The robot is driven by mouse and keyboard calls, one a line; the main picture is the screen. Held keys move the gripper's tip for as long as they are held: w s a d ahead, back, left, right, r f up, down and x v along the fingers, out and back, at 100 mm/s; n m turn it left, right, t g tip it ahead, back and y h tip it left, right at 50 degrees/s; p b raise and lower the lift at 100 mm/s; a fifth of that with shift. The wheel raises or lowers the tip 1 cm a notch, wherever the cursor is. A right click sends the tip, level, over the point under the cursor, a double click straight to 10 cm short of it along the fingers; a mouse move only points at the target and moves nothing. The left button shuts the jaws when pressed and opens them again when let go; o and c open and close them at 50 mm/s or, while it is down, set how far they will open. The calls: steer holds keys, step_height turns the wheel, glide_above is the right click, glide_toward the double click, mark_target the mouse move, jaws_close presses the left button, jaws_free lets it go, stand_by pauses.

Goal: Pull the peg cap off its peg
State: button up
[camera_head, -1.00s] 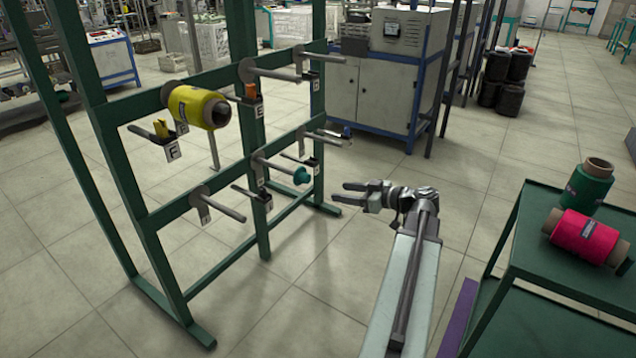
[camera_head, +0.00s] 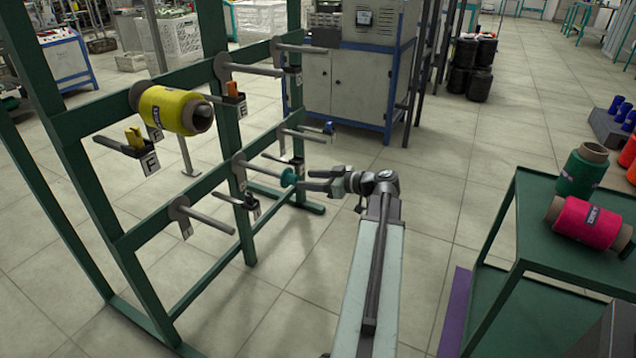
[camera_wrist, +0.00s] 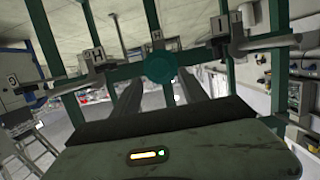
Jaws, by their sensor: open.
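The teal peg cap (camera_head: 289,177) sits on the end of a grey peg (camera_head: 262,169) on the lower rail of the green rack. In the wrist view the cap (camera_wrist: 160,66) is a dark teal disc facing me, near the middle, just beyond and between the fingers. My gripper (camera_head: 304,180) is open and level with the cap, its fingertips close to it. In the wrist view my gripper (camera_wrist: 153,95) shows two dark fingers apart, with nothing between them. I cannot tell whether a finger touches the cap.
The green rack (camera_head: 213,168) carries other bare pegs and a yellow bobbin (camera_head: 172,110). A green cart (camera_head: 535,225) at right holds a green bobbin (camera_head: 581,172) and a pink bobbin (camera_head: 588,222). The floor (camera_head: 455,190) between is clear.

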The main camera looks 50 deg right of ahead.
mark_target(297, 179)
steer(key=shift+b+x, duration=0.5)
steer(key=shift+x, duration=2.1)
jaws_close()
steer(key=shift+s, duration=0.2)
steer(key=shift+s+d, duration=0.2)
steer(key=shift+s, duration=0.7)
steer(key=shift+s+d, duration=0.25)
steer(key=shift+s, duration=0.7)
steer(key=shift+s+d, duration=0.2)
steer(key=shift+s, duration=0.7)
